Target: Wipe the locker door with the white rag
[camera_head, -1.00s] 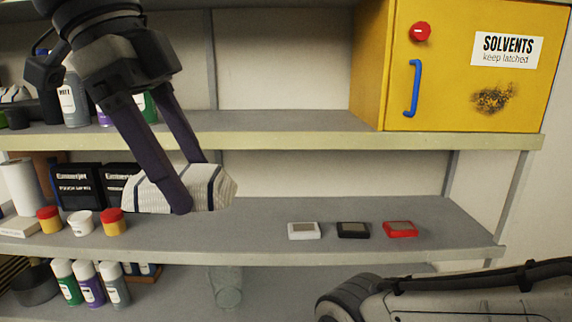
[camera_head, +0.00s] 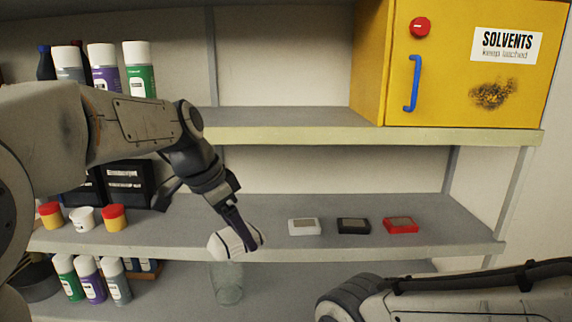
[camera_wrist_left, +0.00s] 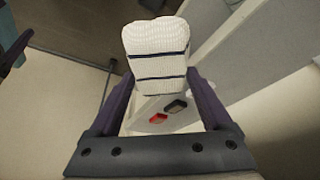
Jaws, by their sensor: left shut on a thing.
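The white rag (camera_head: 226,243) with dark stripes is held in my left gripper (camera_head: 240,240), at the front edge of the middle shelf. The rag also shows in the left wrist view (camera_wrist_left: 156,50), between the two fingers. The locker (camera_head: 460,110) is yellow and stands on the upper shelf at the right. Its door carries a red knob (camera_head: 420,27), a blue handle (camera_head: 412,84), a SOLVENTS label (camera_head: 506,46) and a dark smudge (camera_head: 493,94). The door looks shut. My left gripper is well below and left of the door. My right gripper is not visible; only part of my right arm shows.
On the middle shelf (camera_head: 400,240) lie a white box (camera_head: 304,227), a black box (camera_head: 353,226) and a red box (camera_head: 400,225). Spray cans (camera_head: 138,70) stand at the upper left. A clear jar (camera_head: 228,284) stands below the rag. The upper shelf between cans and locker is clear.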

